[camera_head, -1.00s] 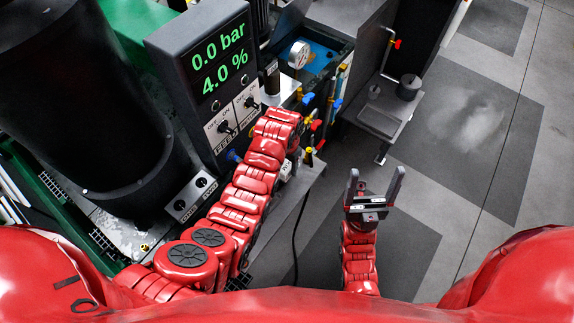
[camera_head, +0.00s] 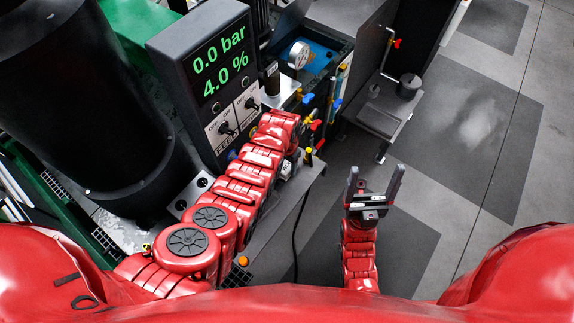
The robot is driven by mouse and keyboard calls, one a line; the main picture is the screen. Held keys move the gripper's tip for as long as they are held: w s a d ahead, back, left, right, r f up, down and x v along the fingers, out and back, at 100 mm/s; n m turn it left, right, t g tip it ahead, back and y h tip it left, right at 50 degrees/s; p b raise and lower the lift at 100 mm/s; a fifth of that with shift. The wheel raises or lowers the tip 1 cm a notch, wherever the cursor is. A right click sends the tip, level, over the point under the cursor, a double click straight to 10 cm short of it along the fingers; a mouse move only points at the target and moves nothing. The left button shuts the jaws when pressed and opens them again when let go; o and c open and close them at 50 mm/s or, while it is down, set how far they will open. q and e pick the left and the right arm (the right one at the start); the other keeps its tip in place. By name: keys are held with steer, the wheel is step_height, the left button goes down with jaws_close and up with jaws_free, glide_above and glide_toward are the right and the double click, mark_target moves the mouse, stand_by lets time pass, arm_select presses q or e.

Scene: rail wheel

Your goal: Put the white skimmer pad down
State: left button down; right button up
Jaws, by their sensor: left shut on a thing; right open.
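My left arm reaches in from the left and bends down at its far end. Its gripper (camera_head: 288,166) is mostly hidden under the arm, by the edge of a grey bench. It is shut on a small white thing (camera_head: 286,169), which fits the white skimmer pad, but only a scrap of it shows. I cannot tell whether it touches the bench. My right gripper (camera_head: 374,190) is open and empty, fingers pointing up the picture, over the dark floor.
A display panel (camera_head: 219,77) reads 0.0 bar and 4.0 %, with switches below. A big black cylinder (camera_head: 80,100) stands at left. A grey stand (camera_head: 382,113) is at centre right. The right-hand floor is clear.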

mark_target(287, 165)
arm_select(q)
steer(key=c, duration=0.7)
jaws_free()
steer(key=shift+f, duration=0.2)
steer(key=o, duration=0.5)
steer(key=shift+r, duration=0.1)
steer(key=shift+c, duration=0.2)
steer(key=shift+r, duration=0.15)
step_height(287, 165, up, 12)
steer(key=b, duration=0.1)
